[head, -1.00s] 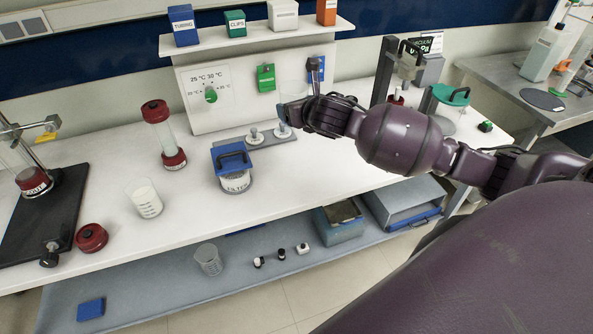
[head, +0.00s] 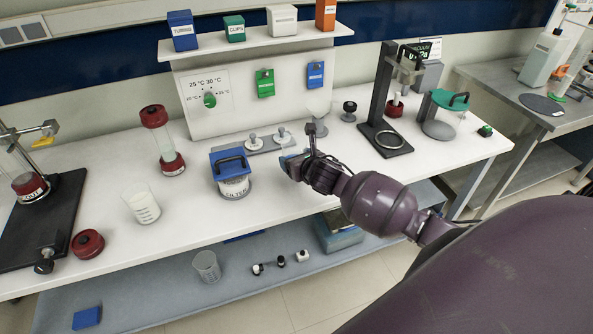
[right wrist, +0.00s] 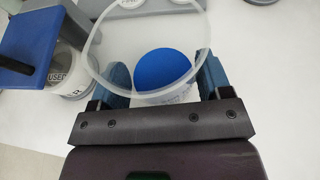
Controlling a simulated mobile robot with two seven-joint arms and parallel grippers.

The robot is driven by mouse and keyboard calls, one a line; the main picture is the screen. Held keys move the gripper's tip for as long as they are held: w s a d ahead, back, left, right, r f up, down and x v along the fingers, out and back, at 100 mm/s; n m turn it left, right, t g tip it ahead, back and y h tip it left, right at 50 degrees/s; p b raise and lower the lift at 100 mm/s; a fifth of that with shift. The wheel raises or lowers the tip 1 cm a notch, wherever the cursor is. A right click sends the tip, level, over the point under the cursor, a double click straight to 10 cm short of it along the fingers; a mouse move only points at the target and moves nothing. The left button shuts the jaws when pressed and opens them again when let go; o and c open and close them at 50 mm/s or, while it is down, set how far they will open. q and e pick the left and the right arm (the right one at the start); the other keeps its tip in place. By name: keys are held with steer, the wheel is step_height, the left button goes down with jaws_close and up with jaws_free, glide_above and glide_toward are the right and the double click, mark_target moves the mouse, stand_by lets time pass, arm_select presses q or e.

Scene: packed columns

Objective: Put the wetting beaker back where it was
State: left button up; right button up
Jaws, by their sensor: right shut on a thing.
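My right gripper (head: 291,162) is shut on a clear beaker (head: 296,149) above the front-middle part of the bench. In the right wrist view, the two blue-grey fingers of the right gripper (right wrist: 165,82) are on either side of the beaker (right wrist: 101,55), whose wide round rim faces the camera. A round blue shape (right wrist: 164,74) shows within the beaker's outline; I cannot tell whether it is inside or behind it. From the head, the gripper and wrist hide much of the beaker and the bench below. My left gripper is not in view.
The blue-lidded filter tub (head: 233,176) stands just left of the gripper. Behind it is a grey strip with white knobs (head: 255,141). Another beaker (head: 144,206) and a red-capped column (head: 163,140) stand further left. A black ring stand (head: 378,110) is right. Bare bench lies between filter tub and beaker.

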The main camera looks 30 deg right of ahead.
step_height(320, 180, down, 4)
steer(key=shift+f+b, duration=0.15)
steer(key=shift+b, duration=0.15)
steer(key=o, duration=1)
steer(key=shift+f, duration=0.1)
